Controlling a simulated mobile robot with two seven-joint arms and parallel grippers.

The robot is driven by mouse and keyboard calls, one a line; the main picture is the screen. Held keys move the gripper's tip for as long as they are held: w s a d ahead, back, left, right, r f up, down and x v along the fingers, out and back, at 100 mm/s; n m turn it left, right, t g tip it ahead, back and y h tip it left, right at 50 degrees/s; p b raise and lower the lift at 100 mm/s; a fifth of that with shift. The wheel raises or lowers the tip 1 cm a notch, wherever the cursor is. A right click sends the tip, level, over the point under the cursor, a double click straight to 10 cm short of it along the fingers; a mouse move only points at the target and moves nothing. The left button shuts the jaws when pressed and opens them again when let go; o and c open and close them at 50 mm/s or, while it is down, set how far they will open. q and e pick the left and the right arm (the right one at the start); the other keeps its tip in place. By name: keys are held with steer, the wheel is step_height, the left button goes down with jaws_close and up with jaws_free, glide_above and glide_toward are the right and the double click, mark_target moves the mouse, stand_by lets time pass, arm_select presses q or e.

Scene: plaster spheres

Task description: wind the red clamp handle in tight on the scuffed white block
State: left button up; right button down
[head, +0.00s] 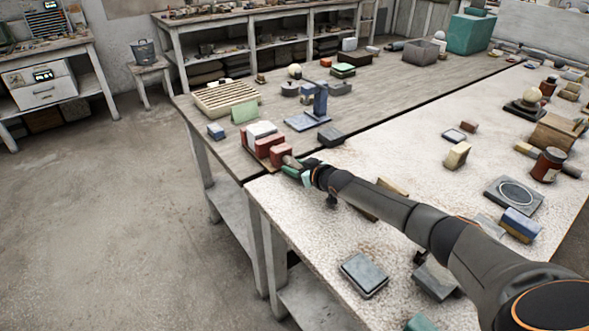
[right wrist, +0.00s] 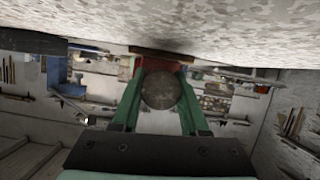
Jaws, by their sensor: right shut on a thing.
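The clamp with red jaws (head: 281,152) sits at the near corner of the wooden bench. The white block (head: 261,129) is at the clamp's far side, beside a red jaw; I cannot tell how tightly it is held. My right gripper (head: 292,165) reaches the clamp's near end. In the right wrist view its green fingers (right wrist: 158,90) are shut on the clamp handle, whose round grey-brown end (right wrist: 158,90) faces the camera. A bit of red (right wrist: 165,65) shows behind it. The fingers hide most of the handle in the head view. My left gripper is not in view.
A blue stand (head: 308,122), a dark block (head: 331,136), a green block (head: 245,112) and a slatted wooden tray (head: 226,97) are near the clamp. A pale table (head: 300,225) with several blocks lies under my right arm. The floor at left is clear.

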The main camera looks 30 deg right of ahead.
stand_by(0.3)
steer(key=shift+c, duration=2.1)
jaws_free()
steer(key=shift+s+r+p, duration=0.15)
steer(key=shift+s+p, duration=0.2)
steer(key=shift+s, duration=0.1)
steer(key=p+v, duration=0.2)
steer(key=v, duration=0.8)
steer(key=shift+d, duration=0.1)
steer(key=shift+v, duration=0.75)
